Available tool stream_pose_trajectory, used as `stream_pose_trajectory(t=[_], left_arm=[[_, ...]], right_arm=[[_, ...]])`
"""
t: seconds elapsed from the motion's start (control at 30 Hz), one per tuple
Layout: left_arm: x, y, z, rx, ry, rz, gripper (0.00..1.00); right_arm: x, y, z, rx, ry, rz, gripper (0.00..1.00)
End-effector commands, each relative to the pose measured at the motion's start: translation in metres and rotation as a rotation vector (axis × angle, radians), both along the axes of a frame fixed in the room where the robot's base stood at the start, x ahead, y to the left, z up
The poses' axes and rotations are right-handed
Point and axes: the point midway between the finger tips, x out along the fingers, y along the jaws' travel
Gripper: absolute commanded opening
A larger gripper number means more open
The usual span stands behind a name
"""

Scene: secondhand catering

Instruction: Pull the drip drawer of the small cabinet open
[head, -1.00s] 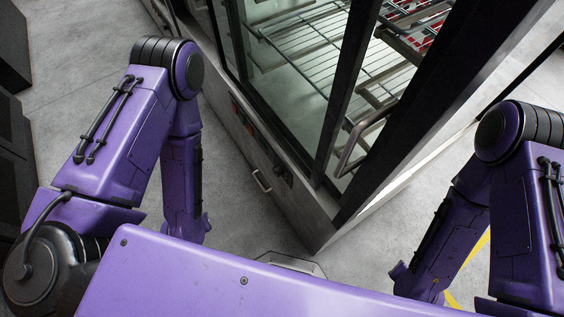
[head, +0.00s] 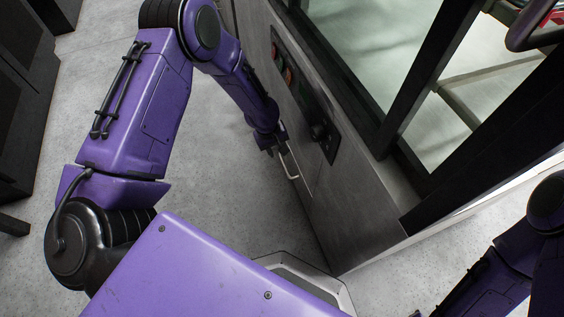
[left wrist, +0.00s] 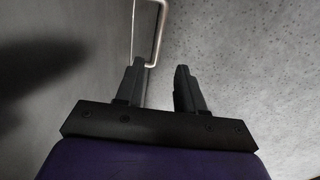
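The small cabinet (head: 365,220) has a grey metal lower front and glass above. Its drip drawer (head: 302,172) is a panel low in that front, and no gap shows around it. A pale bar handle (head: 290,163) stands out from the drawer. My left gripper (head: 274,150) is right beside the handle. In the left wrist view my left gripper (left wrist: 158,78) is open, with its two dark fingers apart. The handle (left wrist: 160,30) lies just ahead, its near end by the left fingertip; I cannot tell whether they touch. My right gripper is out of view.
A control panel (head: 304,93) with red and green parts and a dark knob sits above the drawer. Dark cabinets (head: 22,90) stand at the far left. The grey floor (head: 225,170) before the drawer is clear.

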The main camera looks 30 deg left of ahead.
Motion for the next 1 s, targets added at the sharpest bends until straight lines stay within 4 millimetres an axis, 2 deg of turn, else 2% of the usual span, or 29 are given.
stream_pose_trajectory(t=[0.03,0.17,0.4,0.53,0.7,0.93,0.97,1.0], left_arm=[[0.003,0.001,-0.005,-0.001,0.001,0.002,0.38],[0.005,0.0,-0.018,-0.002,0.009,0.003,0.38],[0.013,-0.007,-0.073,-0.001,0.008,0.001,0.38],[0.016,-0.01,-0.094,-0.003,0.006,0.001,0.38],[0.019,-0.012,-0.104,-0.002,0.006,0.001,0.38],[0.019,-0.012,-0.104,-0.002,0.006,0.001,0.38],[0.019,-0.012,-0.104,-0.002,0.006,0.001,0.32],[0.019,-0.012,-0.104,-0.002,0.006,0.001,0.19]], right_arm=[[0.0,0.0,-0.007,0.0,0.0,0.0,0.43],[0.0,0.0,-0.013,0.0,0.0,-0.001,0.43],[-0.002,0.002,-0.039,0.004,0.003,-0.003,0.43],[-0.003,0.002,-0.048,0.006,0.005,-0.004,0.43],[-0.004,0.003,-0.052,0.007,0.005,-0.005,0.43],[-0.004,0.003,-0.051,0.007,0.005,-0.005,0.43],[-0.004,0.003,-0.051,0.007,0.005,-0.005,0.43],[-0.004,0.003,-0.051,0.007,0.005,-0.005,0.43]])
